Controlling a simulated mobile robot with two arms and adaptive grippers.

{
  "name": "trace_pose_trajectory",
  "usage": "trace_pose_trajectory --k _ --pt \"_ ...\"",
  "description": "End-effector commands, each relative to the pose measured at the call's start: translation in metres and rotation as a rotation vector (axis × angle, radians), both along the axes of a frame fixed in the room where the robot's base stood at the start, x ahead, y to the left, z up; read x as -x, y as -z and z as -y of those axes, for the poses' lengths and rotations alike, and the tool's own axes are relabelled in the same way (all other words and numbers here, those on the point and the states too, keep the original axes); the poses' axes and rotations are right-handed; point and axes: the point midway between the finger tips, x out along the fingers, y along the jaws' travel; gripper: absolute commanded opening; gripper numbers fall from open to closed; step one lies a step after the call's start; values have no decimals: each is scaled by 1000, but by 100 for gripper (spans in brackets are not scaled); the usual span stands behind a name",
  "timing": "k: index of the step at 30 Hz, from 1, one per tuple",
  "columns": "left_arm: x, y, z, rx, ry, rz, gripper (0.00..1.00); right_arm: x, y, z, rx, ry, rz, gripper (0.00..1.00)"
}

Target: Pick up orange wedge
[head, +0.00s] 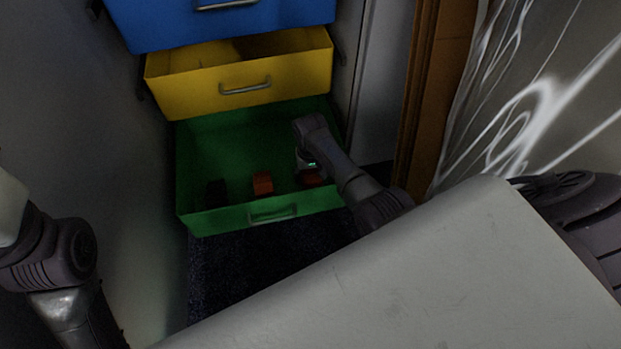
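The green drawer (195,219) is pulled open at the bottom of the drawer stack. An orange-red block (263,184) lies in the middle of it, clear of my grippers. A second reddish-orange piece (313,180) lies in the right part of the drawer, partly hidden by my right arm. I cannot tell for sure which one is the wedge. My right gripper (308,172) reaches down into the drawer right at the second piece. Its fingers are too dark and covered to show whether they are open, shut or touching it. My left arm is at the left edge; its gripper is out of view.
A dark object (216,192) lies in the left part of the green drawer. The open yellow drawer (205,88) and the blue drawer (225,25) are above. A wooden frame (430,85) stands to the right of the drawers. Dark floor (265,265) lies in front.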

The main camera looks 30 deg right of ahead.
Motion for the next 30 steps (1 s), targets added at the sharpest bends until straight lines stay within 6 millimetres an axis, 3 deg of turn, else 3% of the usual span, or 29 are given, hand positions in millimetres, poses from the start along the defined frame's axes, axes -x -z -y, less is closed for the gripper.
trace_pose_trajectory --k 1,9,20,30 --pt "0 0 0 0 0 0 22 0 0 0 0 0 0 50" --pt "0 0 0 0 0 0 22 0 0 0 0 0 0 5" --pt "2 -5 0 3 2 5 22 -1 -8 0 0 0 2 5" --pt "-6 13 -3 8 6 -130 22 -1 -60 0 0 0 3 5"
